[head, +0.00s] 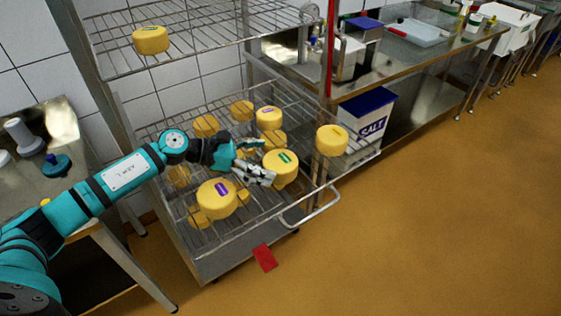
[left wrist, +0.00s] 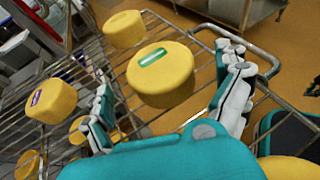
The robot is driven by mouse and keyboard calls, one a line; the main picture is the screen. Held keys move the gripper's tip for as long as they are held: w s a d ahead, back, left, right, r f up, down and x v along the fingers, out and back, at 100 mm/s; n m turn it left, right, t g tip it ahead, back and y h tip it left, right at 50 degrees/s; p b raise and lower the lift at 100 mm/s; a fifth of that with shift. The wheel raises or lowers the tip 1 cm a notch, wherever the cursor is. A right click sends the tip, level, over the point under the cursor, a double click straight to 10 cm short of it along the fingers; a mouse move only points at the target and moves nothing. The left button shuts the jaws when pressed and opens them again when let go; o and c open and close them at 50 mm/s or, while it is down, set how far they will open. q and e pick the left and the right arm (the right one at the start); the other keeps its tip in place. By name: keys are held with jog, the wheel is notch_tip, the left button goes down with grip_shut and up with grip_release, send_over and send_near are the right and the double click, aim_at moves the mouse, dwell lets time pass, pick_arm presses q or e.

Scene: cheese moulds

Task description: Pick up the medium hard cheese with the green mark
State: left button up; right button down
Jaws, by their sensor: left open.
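The medium yellow cheese with the green mark (head: 284,170) sits on the upper rack of the wire trolley, near its right-hand side. It also shows in the left wrist view (left wrist: 160,82), ahead of the fingers and between their directions. My left gripper (head: 259,161) is open and empty, with its fingers spread at the left side of this cheese. In the left wrist view one finger (left wrist: 101,118) is left of the cheese and the other (left wrist: 234,90) is right of it. Whether they touch it cannot be told. My right gripper is not in view.
A purple-marked cheese (head: 216,200) stands close below my gripper, and another (head: 268,116) stands behind. A cheese (head: 331,140) stands to the right. More cheeses sit on a lower level. The trolley handle (head: 312,210) juts out in front, and a red item (head: 264,257) lies on the floor.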

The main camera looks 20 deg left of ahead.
aim_at(270, 161)
pick_arm(q)
jog(key=p+x, duration=0.2)
jog(key=x, duration=0.3)
jog(key=shift+w+a+f, duration=0.15)
jog(key=shift+f, duration=0.25)
jog(key=shift+r, duration=0.1)
jog(key=c, duration=0.9)
